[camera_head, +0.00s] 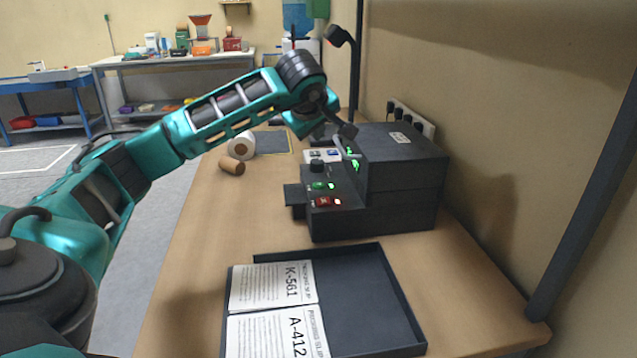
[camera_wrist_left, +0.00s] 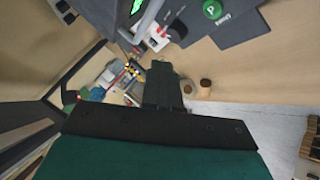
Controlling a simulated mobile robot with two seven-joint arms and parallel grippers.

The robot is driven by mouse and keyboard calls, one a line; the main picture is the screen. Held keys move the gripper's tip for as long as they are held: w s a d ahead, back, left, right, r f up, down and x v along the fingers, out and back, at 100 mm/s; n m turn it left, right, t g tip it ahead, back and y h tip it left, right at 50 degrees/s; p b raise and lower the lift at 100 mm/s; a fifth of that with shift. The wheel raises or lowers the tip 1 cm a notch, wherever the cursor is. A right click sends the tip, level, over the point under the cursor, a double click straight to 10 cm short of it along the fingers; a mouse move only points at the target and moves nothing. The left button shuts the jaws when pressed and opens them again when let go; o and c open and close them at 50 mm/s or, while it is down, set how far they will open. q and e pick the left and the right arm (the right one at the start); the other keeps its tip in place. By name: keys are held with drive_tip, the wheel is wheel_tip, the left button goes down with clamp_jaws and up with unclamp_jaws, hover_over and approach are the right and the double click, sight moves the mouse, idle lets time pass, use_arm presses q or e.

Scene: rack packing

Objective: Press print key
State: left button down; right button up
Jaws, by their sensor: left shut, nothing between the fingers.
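The black printer (camera_head: 405,165) stands on the bench against the right wall. Its front ledge carries a green key (camera_head: 319,186) with a lit green lamp beside it, and a red key (camera_head: 322,202) with a lit red lamp. A round green key marked P (camera_wrist_left: 213,9) shows at the top of the left wrist view. My left gripper (camera_head: 347,131) is shut and empty, above the printer's far left side, apart from the green key. Its dark fingers also show in the left wrist view (camera_wrist_left: 162,83). My right gripper is in neither view.
A black tray (camera_head: 402,298) holding slips K-561 (camera_head: 272,285) and A-412 (camera_head: 280,331) lies in front of the printer. A dark post (camera_head: 357,60) rises behind.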

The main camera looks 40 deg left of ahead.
use_arm(q)
drive_tip(key=shift+f, duration=0.15)
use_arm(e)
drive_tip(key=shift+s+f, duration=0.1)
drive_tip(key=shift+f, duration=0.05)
use_arm(q)
drive_tip(key=b, duration=0.4)
hover_over(317, 187)
wheel_tip(317, 187, down, 4)
drive_tip(key=shift+f, duration=0.1)
wheel_tip(317, 187, down, 3)
drive_tip(key=shift+b, duration=1.25)
drive_tip(key=shift+f+b, duration=0.4)
drive_tip(key=shift+f, duration=0.25)
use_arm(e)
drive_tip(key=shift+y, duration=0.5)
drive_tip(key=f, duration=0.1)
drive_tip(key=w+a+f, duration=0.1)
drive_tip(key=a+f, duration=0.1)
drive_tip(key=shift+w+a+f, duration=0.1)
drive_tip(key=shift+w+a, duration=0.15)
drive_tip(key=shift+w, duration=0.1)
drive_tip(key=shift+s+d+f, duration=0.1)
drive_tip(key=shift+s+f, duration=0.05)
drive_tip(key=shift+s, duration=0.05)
use_arm(q)
drive_tip(key=shift+f, duration=0.1)
